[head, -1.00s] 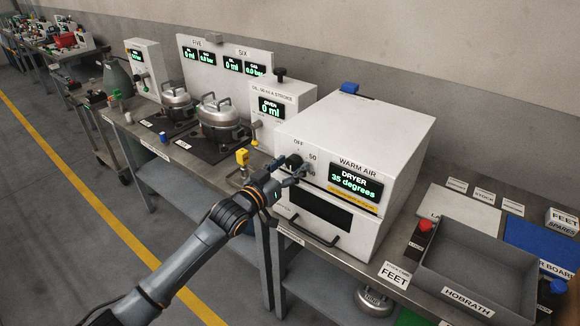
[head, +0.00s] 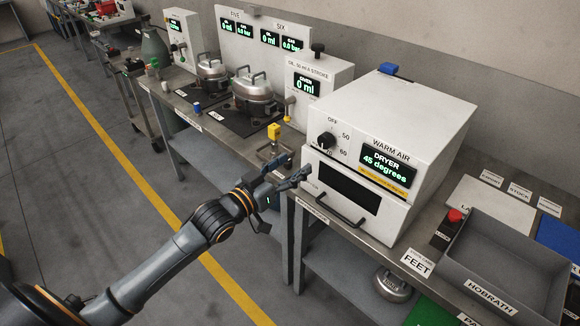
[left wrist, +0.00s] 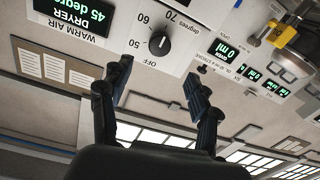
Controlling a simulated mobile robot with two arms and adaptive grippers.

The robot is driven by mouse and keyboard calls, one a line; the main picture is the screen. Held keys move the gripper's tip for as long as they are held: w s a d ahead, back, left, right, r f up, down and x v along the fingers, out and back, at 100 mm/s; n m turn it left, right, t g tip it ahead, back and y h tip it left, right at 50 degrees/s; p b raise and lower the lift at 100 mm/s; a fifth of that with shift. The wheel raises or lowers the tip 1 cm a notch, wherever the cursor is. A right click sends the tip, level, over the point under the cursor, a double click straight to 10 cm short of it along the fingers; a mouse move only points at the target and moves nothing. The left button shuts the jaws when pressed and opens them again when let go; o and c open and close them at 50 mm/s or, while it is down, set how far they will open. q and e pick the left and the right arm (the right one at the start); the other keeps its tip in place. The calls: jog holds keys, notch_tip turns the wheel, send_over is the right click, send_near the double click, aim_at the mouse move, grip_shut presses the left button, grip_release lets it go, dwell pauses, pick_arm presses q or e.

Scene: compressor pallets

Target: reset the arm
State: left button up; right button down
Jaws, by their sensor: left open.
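My left arm comes in from the lower left of the head view. Its gripper (head: 296,180) is open and empty, in front of the left edge of the white warm air dryer (head: 385,110), below and left of its black knob (head: 326,141). The dryer display (head: 387,166) reads 45 degrees. In the left wrist view the picture is upside down; the two fingers (left wrist: 158,100) stand apart with nothing between them, and the knob (left wrist: 159,44) shows beyond them, clear of both. My right gripper is not in view.
A yellow-topped valve (head: 274,132) stands on the bench close behind the gripper. Two metal pots (head: 254,92) stand farther back. A grey HOBRATH tray (head: 510,262) and a red-capped bottle (head: 446,228) are to the right. The floor left of the bench is open.

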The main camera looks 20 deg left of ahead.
pick_arm(q)
jog(key=shift+s, duration=0.1)
dwell(0.4)
jog(key=s+a+f+n+g+y, duration=0.1)
jog(key=s+a+f+g+y, duration=0.15)
jog(key=f, duration=0.95)
jog(key=s+a+f+g+y, duration=0.15)
jog(key=s+f, duration=0.25)
jog(key=f, duration=0.9)
jog(key=s+a+f+n+g+y, duration=0.1)
jog(key=s+a+f+g, duration=0.2)
jog(key=f, duration=0.9)
jog(key=s+d+f+m+g+b, duration=0.15)
jog(key=s+f+g, duration=0.35)
jog(key=s+f, duration=1.35)
jog(key=s+d+f+g, duration=0.2)
jog(key=s+f, duration=0.1)
jog(key=s, duration=0.7)
jog(key=s+d+f+g, duration=0.2)
jog(key=s+d+f, duration=0.1)
jog(key=s, duration=0.7)
jog(key=shift+s+d+f+m+y, duration=0.35)
jog(key=shift+s+f+m+y, duration=0.05)
jog(key=shift+f+m, duration=0.05)
